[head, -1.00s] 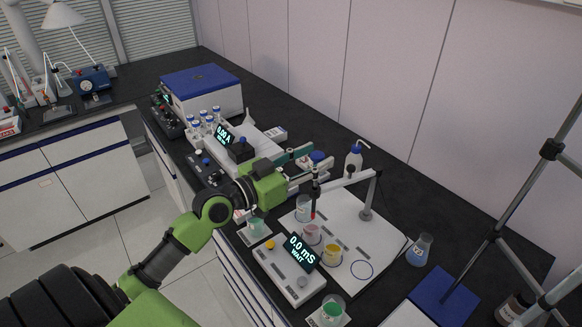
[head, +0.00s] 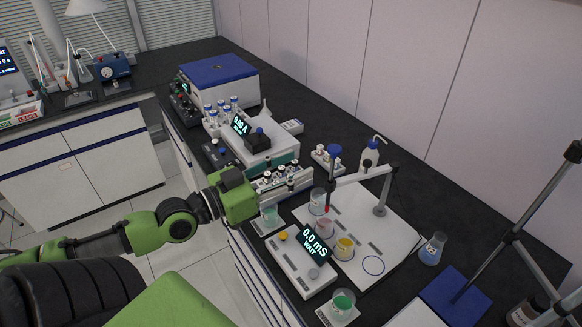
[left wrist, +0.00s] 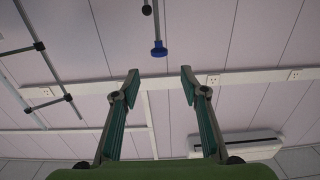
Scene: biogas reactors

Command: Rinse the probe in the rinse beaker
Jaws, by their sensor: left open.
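The probe (head: 327,196) hangs from the white swing arm of a stand; its red tip shows at the right edge of a clear beaker (head: 317,203). I cannot tell whether the tip is inside it. This beaker looks like the rinse beaker, but its label is too small to read. A pink beaker (head: 326,227) and a yellow beaker (head: 344,247) stand in front. My left gripper (head: 304,168) is open and empty, left of the probe and apart from it. In the left wrist view its fingers (left wrist: 160,78) are spread against the wall. My right gripper is out of view.
The conductivity meter (head: 313,243) reads 0.0 mS, WAIT. A metal rod stand (head: 510,238) rises at right.

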